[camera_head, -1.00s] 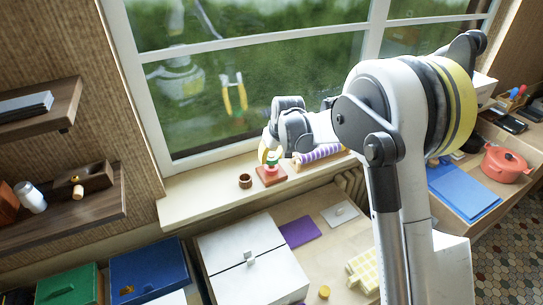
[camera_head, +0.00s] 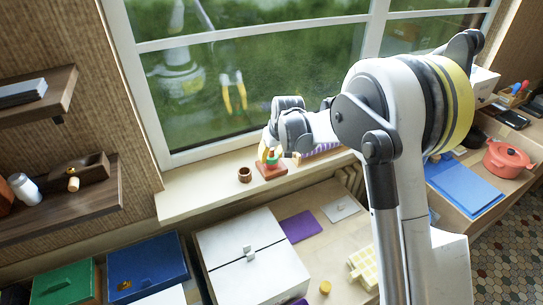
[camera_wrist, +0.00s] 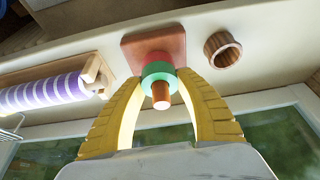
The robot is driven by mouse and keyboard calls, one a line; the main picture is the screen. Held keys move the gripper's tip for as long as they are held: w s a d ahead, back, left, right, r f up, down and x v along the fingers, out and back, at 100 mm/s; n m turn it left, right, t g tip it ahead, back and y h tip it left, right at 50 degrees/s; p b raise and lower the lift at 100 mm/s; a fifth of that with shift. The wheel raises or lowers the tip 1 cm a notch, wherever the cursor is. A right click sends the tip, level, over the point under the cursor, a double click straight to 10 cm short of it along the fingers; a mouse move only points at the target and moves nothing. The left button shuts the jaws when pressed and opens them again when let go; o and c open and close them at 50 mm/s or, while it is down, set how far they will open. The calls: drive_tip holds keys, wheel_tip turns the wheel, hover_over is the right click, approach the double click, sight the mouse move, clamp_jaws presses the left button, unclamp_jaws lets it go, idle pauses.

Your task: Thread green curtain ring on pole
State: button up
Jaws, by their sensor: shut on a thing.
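The green curtain ring (camera_wrist: 159,71) is between the yellow fingertips of my gripper (camera_wrist: 160,76), which is shut on it. In the wrist view the wooden pole (camera_wrist: 161,96) shows through the ring's middle, its tip sticking out toward the camera. A red ring-like piece (camera_wrist: 157,57) lies beyond the green one, next to the square reddish-brown base (camera_wrist: 150,44). In the head view my gripper (camera_head: 268,156) points down over the base (camera_head: 271,169) on the windowsill. My fingers partly hide the green ring there. I cannot tell whether it touches the red piece.
A small round wooden cup (camera_head: 245,175) stands left of the base. The window pane (camera_head: 215,85) rises close behind. A white box (camera_head: 250,258) stands below the sill.

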sight(273, 152)
drive_tip(key=shift+f, duration=0.1)
idle(0.3)
drive_tip(key=o, duration=1.2)
drive_tip(key=shift+p+v, duration=1.1)
drive_tip(key=shift+v, duration=1.45)
